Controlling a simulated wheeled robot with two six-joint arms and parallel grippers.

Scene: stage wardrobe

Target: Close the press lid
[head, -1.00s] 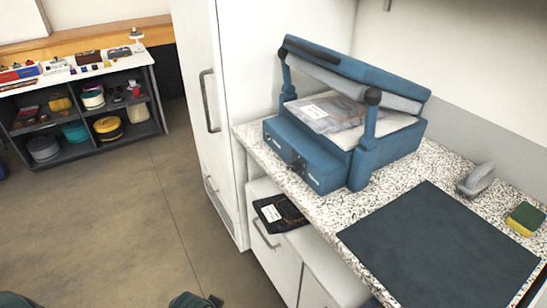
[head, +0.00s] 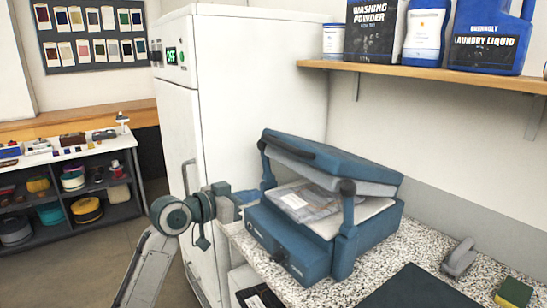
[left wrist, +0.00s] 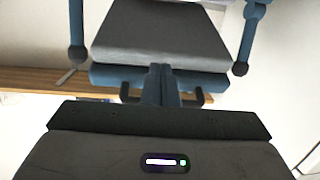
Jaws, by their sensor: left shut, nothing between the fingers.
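The blue press (head: 285,240) stands on the speckled counter. Its lid (head: 335,158) is raised and tilted, with a grey pad underneath and a dark handle along the front edge. A bagged garment (head: 305,200) with a white label lies on the press bed. My left gripper (head: 246,197) is shut and empty, at the left of the press, below the lid's edge. In the left wrist view the closed blue fingers (left wrist: 160,88) point towards the lid (left wrist: 160,40), overlapping its handle in the picture; I cannot tell if they touch. My right gripper is out of view.
A tall white cabinet (head: 195,120) with a green display stands left of the press. A wooden shelf (head: 430,72) with washing products hangs above right. A dark mat (head: 410,290), a grey iron-like object (head: 459,257) and a sponge (head: 514,292) are on the counter (head: 385,255).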

